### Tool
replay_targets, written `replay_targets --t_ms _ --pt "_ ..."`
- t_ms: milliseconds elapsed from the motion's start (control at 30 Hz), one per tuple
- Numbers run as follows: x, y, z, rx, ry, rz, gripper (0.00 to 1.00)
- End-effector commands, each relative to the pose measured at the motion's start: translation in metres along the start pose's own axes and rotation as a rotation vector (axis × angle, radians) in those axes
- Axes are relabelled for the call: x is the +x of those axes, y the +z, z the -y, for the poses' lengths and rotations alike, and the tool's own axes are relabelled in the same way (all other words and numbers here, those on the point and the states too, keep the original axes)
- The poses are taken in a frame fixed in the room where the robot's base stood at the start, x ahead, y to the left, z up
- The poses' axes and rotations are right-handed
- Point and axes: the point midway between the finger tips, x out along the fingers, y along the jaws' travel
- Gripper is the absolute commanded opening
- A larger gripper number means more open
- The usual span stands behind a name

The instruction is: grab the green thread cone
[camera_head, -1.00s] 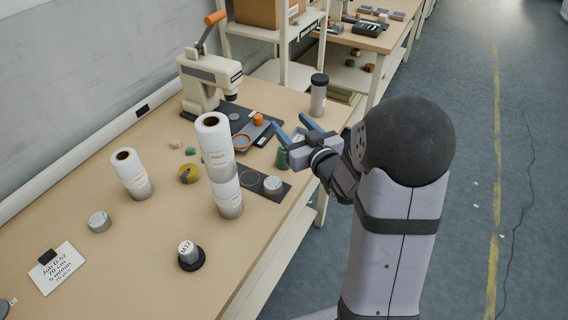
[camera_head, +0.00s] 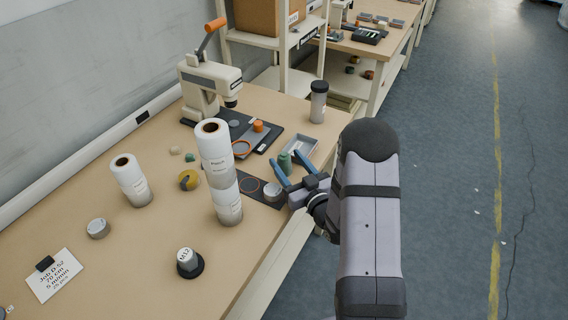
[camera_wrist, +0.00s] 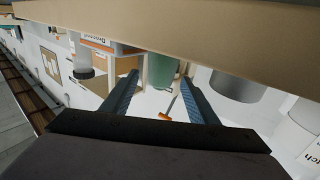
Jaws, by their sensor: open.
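The green thread cone (camera_head: 285,163) stands upright near the right edge of the table, beside a grey tray. My gripper (camera_head: 285,157) is open, its two blue fingers pointing at the cone from the table's edge side. In the head view the cone shows between the fingertips. In the wrist view, which looks upside down, the green cone (camera_wrist: 160,72) shows between the ends of the open fingers (camera_wrist: 159,77), with space on both sides. I cannot tell whether the tips reach past it. Nothing is held.
A round metal tin (camera_head: 272,191) on a dark mat sits close to my left finger. Two stacked white wadding rolls (camera_head: 219,170) stand farther left. The grey tray (camera_head: 300,147) and a dark-lidded canister (camera_head: 318,102) lie beyond the cone.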

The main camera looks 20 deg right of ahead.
Motion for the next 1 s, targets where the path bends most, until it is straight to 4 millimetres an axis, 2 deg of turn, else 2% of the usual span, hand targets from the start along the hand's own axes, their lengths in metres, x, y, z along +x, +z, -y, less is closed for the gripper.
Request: replay_targets --t_ms 100,367,800,1000 --pt "0.01 -0.001 0.001 0.0 -0.003 0.0 0.54" --pt "0.017 -0.001 0.001 0.001 -0.001 0.0 0.54" --pt "0.061 -0.002 0.001 0.001 -0.001 0.0 0.54" --pt "0.065 -0.001 0.001 0.001 -0.001 0.001 0.54"
